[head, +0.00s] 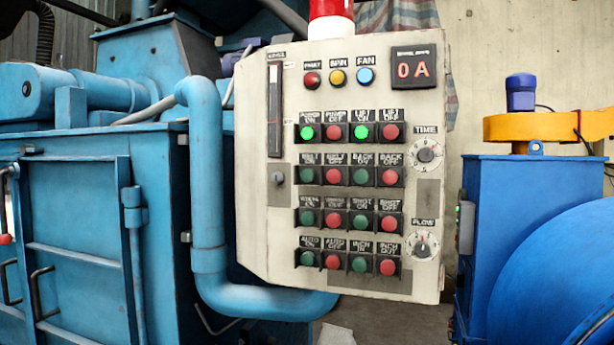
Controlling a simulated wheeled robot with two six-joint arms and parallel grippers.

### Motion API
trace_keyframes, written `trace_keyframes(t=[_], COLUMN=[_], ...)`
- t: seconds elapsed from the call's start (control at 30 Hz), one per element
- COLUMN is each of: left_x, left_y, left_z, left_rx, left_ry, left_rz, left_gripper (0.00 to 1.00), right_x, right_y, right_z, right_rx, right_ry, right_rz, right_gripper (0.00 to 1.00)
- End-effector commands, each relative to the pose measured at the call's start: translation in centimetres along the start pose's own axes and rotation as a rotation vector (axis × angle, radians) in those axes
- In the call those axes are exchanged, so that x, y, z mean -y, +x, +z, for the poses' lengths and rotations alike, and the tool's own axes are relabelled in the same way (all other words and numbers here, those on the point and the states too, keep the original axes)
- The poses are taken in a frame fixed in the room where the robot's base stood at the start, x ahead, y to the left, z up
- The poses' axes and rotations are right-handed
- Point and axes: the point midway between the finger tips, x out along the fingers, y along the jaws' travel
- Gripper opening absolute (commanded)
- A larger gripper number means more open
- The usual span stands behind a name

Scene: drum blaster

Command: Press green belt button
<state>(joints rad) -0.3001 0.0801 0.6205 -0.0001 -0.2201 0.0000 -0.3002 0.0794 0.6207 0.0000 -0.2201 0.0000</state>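The control panel (285,230) is a cream box in the middle of the head view, facing me. The green belt button (306,175) is at the left end of the second button row, under a label that seems to read BELT ON. It is dark green and looks unlit. The red belt-off button (333,176) is directly to its right. Above, the power-on button (307,132) and the lift-on button (361,132) glow bright green. Nothing covers the belt button. Neither of my grippers is in the head view.
A thick blue pipe (207,190) runs down the panel's left side and bends under it. A blue machine (80,220) fills the left. A blue drum-shaped unit (560,270) stands at right. The display (413,68) reads 0A. The space before the panel looks clear.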

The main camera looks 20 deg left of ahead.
Motion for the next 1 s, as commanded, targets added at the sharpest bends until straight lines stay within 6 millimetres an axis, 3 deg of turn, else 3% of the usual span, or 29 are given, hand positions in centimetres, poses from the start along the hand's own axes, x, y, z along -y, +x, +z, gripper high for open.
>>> trace_keyframes(t=[0.03,0.2,1.0], left_x=[-0.01,-0.01,-0.03], left_y=[0.0,0.0,0.0], left_z=[0.0,0.0,0.01], left_rx=[0.0,0.0,0.0], left_ry=[0.0,0.0,0.0], left_rz=[0.0,0.0,0.0], left_gripper=[0.22,0.0,0.0], right_x=[0.01,0.0,-0.01], right_y=[0.0,0.0,0.0], right_z=[0.01,0.01,0.05], right_rx=[0.0,0.0,0.001], right_ry=[0.0,0.0,0.0], right_rz=[0.0,0.0,0.0], right_gripper=[0.0,0.0,0.0])
